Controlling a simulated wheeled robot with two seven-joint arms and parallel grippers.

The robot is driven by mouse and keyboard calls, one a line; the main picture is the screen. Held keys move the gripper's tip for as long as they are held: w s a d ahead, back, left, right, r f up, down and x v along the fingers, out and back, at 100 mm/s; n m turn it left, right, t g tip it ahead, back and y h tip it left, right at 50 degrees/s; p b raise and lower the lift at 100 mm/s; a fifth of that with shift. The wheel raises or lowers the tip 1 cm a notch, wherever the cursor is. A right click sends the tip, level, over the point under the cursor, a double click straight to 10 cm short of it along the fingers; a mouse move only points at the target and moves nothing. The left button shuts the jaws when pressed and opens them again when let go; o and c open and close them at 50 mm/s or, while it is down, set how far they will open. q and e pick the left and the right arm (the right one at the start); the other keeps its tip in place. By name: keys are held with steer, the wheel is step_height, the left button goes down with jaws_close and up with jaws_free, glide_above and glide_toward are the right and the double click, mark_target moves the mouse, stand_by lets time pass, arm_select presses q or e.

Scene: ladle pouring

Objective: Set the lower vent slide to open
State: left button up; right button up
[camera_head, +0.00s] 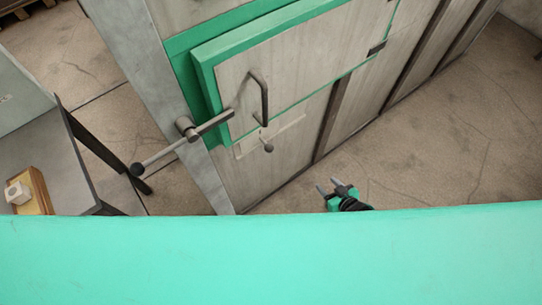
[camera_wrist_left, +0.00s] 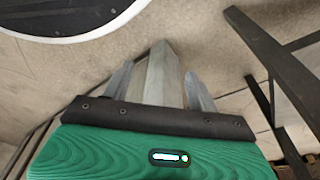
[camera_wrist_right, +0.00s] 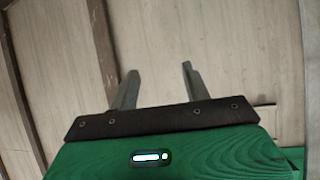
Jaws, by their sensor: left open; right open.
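The lower vent slide (camera_head: 268,147) shows in the head view as a small knob on a pale plate, low on the grey furnace front, below the green-framed door (camera_head: 285,70). Whether it stands open or shut I cannot tell. My right gripper (camera_head: 327,185) is open and empty, to the right of and below the knob and apart from it. In the right wrist view its fingers (camera_wrist_right: 157,78) spread before a pale panelled surface; no knob is clear there. My left gripper (camera_wrist_left: 158,69) is open in its wrist view, with a grey post beyond its fingers; it is outside the head view.
A door handle (camera_head: 262,97) and a long latch lever (camera_head: 165,152) stick out from the furnace front. A grey table (camera_head: 62,165) with a wooden tray (camera_head: 43,190) stands at the left. My turquoise body fills the bottom. Bare floor (camera_head: 430,150) lies at right.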

steer(key=w+a+r+n+t+y+b, duration=0.1)
steer(key=a+r+t+y+b, duration=0.1)
steer(key=a+r+y+b, duration=0.45)
steer(key=n+y, duration=0.1)
steer(key=y, duration=0.1)
glide_toward(270, 147)
steer(key=shift+h, duration=0.35)
steer(key=x, duration=1)
steer(key=shift+w+a+f+b, duration=0.15)
steer(key=shift+f+b, duration=0.25)
arm_select(q)
step_height(270, 147, up, 13)
steer(key=w+d, duration=0.1)
steer(key=w, duration=0.1)
steer(key=shift+w+d+f+t, duration=0.2)
steer(key=shift+w+t, duration=0.15)
steer(key=shift+t, duration=0.05)
